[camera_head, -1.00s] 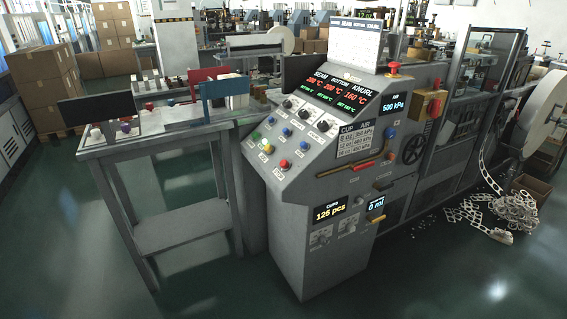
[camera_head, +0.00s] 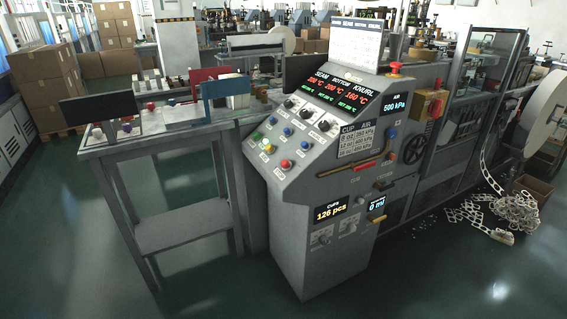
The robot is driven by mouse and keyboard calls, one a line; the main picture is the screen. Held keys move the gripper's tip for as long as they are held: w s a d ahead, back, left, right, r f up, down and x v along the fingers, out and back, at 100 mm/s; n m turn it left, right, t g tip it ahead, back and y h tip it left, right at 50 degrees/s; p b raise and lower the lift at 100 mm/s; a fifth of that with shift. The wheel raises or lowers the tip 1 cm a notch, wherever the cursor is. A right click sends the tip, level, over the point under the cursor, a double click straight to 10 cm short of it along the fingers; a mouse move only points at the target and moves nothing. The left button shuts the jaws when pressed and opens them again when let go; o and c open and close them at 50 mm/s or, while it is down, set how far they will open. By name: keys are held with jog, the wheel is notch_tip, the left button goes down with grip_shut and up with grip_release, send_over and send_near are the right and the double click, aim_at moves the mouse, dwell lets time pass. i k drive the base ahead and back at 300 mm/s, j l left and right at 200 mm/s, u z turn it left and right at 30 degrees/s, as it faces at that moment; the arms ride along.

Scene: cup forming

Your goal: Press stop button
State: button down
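The grey control panel (camera_head: 318,122) of the cup machine faces me in the middle of the view. A red button (camera_head: 287,164) sits at the lower part of its sloped face, among blue buttons (camera_head: 304,145) and a green button (camera_head: 256,136). A red mushroom button (camera_head: 394,67) stands on top of the machine, right of the panel. A yellow box (camera_head: 431,104) further right also carries a red knob. The button labels are too small to read. My gripper is not in view, and nothing covers the panel.
A grey side table (camera_head: 165,150) with cups and dark plates stands left of the panel. Cardboard boxes (camera_head: 45,85) are stacked at the back left. Paper scrap (camera_head: 500,210) lies on the floor at right. The floor in front is clear.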

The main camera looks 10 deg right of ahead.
aim_at(285, 163)
jog(key=i+u, duration=0.45)
jog(key=i, duration=1.15)
